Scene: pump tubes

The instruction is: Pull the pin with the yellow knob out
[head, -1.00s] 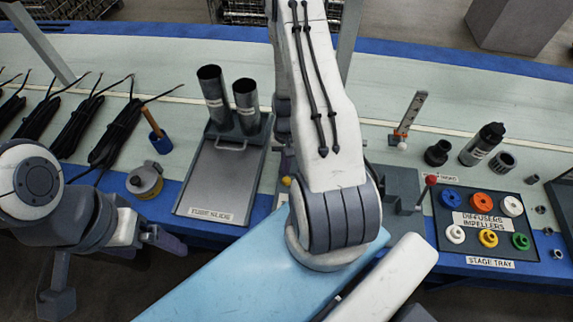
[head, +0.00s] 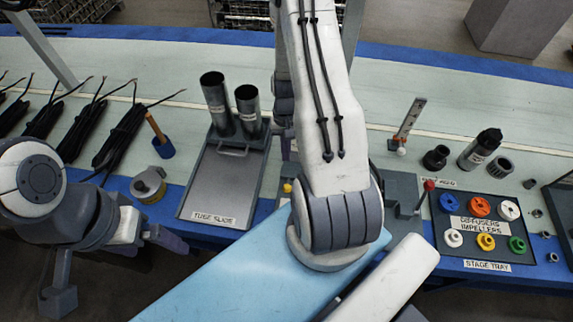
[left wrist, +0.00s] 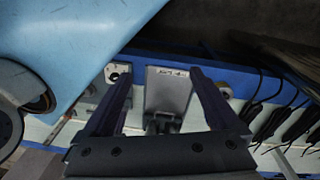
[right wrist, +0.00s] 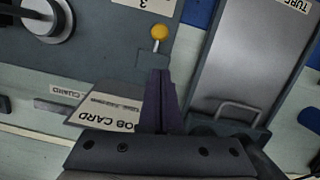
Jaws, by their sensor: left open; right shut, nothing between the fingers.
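The pin's yellow knob (right wrist: 159,32) stands on a short pale stem at the edge of a grey block in the right wrist view. In the head view the knob (head: 288,187) shows only partly, at the left edge of my right arm. My right gripper (right wrist: 160,74) is shut and empty, its fingertips just below the knob in the picture and apart from it.
The tube slide (head: 218,183) with two dark tubes (head: 217,105) stands left of the knob. A job card (right wrist: 100,108) lies beside my right fingers. A red-knobbed lever (head: 429,186) and the stage tray (head: 462,256) are to the right.

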